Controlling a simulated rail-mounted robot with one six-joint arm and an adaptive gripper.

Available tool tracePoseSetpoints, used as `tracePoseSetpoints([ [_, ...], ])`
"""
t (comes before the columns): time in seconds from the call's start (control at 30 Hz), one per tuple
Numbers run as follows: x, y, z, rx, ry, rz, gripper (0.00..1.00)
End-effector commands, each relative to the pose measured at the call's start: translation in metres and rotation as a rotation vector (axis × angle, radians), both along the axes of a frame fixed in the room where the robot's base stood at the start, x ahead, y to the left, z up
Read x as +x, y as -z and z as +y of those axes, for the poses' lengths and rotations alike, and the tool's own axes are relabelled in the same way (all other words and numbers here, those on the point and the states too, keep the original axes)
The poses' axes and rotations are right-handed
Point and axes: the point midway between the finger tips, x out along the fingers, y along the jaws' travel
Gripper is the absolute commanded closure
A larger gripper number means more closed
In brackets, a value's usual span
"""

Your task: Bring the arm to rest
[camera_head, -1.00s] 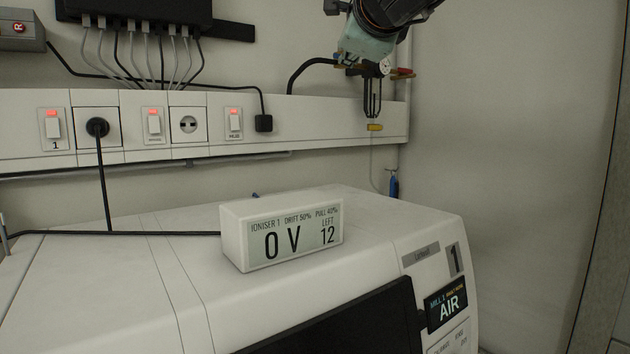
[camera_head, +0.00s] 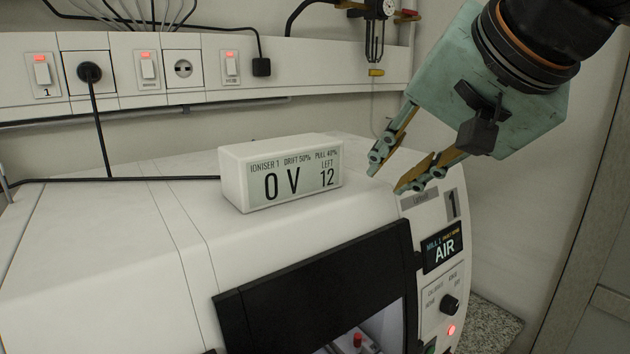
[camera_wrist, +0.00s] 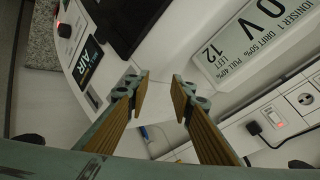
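My gripper (camera_head: 392,178) hangs in the air at the right of the head view, beside the display box and over the right end of the white machine. Its two fingers are spread apart with nothing between them. In the wrist view my gripper (camera_wrist: 160,97) also shows a clear empty gap between the fingertips. My arm comes in from the upper right, with the gripper pointing down and left.
A white display box (camera_head: 282,172) reading "0 V" stands on the white machine (camera_head: 110,250), close left of my gripper. The machine's dark-framed window (camera_head: 320,275) is below. A wall rail (camera_head: 330,68) with switches and sockets runs behind. A black cable crosses the machine top.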

Motion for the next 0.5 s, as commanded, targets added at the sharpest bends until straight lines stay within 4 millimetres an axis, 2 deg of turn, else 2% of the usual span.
tracePoseSetpoints([
  [0.03,-0.017,0.015,-0.006,-0.041,-0.025,0.025,0.78],
  [0.2,-0.073,0.062,-0.028,-0.182,-0.119,0.116,0.78],
  [0.5,-0.172,0.133,-0.069,-0.396,-0.282,0.286,0.78],
])
